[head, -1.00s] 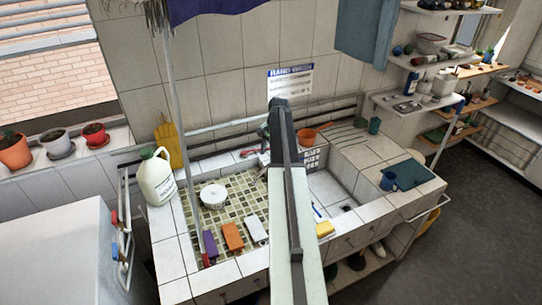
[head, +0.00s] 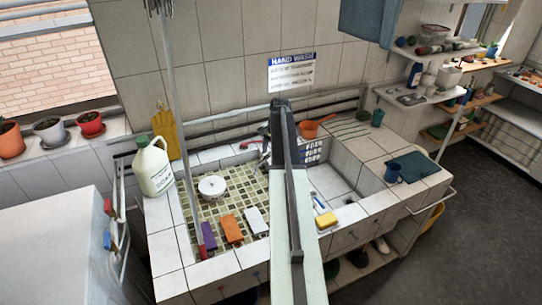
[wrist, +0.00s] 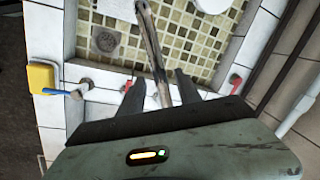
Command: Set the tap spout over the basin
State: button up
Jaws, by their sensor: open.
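In the wrist view the metal tap spout (wrist: 151,42) runs from between my fingers up the picture, across the tiled rim and the mosaic basin (wrist: 182,45). My gripper (wrist: 158,85) is open, one dark finger on each side of the spout; I cannot tell whether either touches it. Red tap handles (wrist: 235,82) show on either side. In the head view the mosaic basin (head: 235,187) lies left of my arm, and a red tap handle (head: 243,146) shows at its back edge. My arm hides the spout and most of my gripper there.
A white round dish (head: 212,187) and purple, orange (head: 231,228) and white blocks are at the mosaic basin. A white jug (head: 153,168) stands left. Right of my arm are a white basin (head: 328,182), yellow sponge (head: 326,220) and blue mug (head: 393,172). Pipes run along the wall.

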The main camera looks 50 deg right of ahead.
grip_shut()
dwell(1.4)
